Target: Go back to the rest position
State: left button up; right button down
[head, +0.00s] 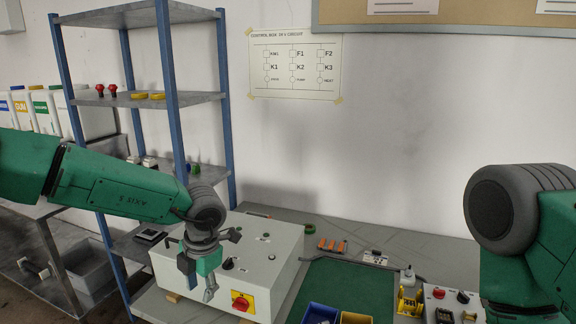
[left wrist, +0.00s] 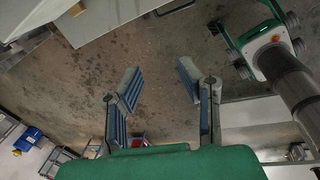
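My left gripper (head: 202,278) hangs in front of the white control box (head: 255,247) in the head view, at the end of the green left arm. In the left wrist view its two blue-grey fingers (left wrist: 160,92) are spread apart, with nothing between them but floor far below. My right arm shows at the right edge of the head view as a green link with a dark joint. Its gripper is out of view.
The box has a red switch on a yellow plate (head: 242,302). A blue-post shelf (head: 180,98) stands behind at left. The grey bench holds a green mat (head: 345,284), a blue bin (head: 319,314) and small parts. A metal table (head: 30,212) is at far left.

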pick_arm(q)
jog(key=s+a+f+m+t+y+b, duration=0.1)
jog(key=s+a+f+m+b, duration=0.2)
jog(key=f+m, duration=0.45)
jog(key=s+a+f+m+t+b, duration=0.1)
jog(key=s+f+m+t+b, duration=0.25)
jog(key=f, duration=0.65)
jog(key=s+a+f+m+y+b, duration=0.1)
jog(key=s+f+m+b, duration=0.2)
jog(key=s+f+m, duration=0.4)
jog(key=s+a+f+m+g+h+b, duration=0.2)
jog(key=s+f+m, duration=0.3)
jog(key=s, duration=0.6)
jog(key=s+a+f+m+g+h+b, duration=0.1)
jog(key=s+f+m+b, duration=0.3)
jog(key=s, duration=0.7)
jog(key=a+f+m+g, duration=0.1)
jog(key=f+m, duration=0.1)
jog(key=m, duration=0.1)
jog(key=shift+s+a+g+h, duration=0.15)
jog(key=shift+s+g+h, duration=0.15)
jog(key=shift+g+h, duration=0.1)
